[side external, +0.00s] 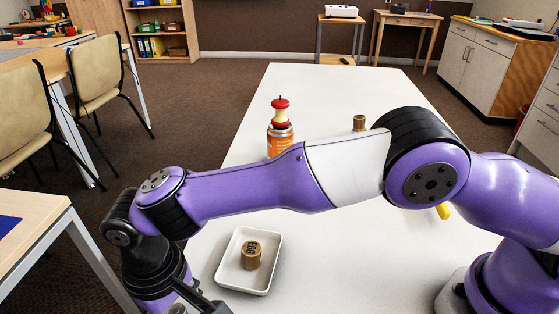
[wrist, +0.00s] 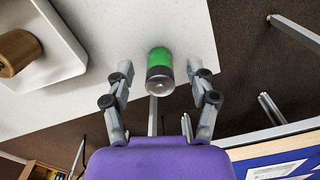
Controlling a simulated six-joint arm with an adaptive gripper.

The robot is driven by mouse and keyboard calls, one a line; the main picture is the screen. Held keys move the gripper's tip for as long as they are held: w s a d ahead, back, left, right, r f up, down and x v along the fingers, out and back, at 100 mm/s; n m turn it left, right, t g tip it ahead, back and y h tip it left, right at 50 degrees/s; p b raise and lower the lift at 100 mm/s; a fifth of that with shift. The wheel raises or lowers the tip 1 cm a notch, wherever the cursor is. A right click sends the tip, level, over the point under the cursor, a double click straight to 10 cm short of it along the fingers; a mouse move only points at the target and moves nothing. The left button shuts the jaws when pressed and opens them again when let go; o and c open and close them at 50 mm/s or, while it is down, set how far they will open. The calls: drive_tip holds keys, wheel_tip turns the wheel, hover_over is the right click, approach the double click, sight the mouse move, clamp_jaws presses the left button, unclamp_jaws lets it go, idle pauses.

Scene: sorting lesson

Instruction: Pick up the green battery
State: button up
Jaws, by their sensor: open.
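The green battery (wrist: 160,62) shows in the wrist view, a short cylinder with a green body, a dark band and a pale metallic end. It is by the edge of the white table (wrist: 120,100). My gripper (wrist: 159,72) is open, with one finger on each side of the battery in the picture and gaps between. I cannot tell how far above or around it the fingers are. In the side external view only part of my gripper shows at the bottom edge, and the battery is not visible there.
A white tray (side external: 225,273) holding a brass-coloured cylinder (side external: 251,256) lies near the battery. Farther back stand an orange jar (side external: 280,139) with a red-and-cream apple core (side external: 280,112) above it, and a small brass cylinder (side external: 359,122). A yellow object (side external: 443,211) is partly hidden by my arm.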

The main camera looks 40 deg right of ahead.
clamp_jaws()
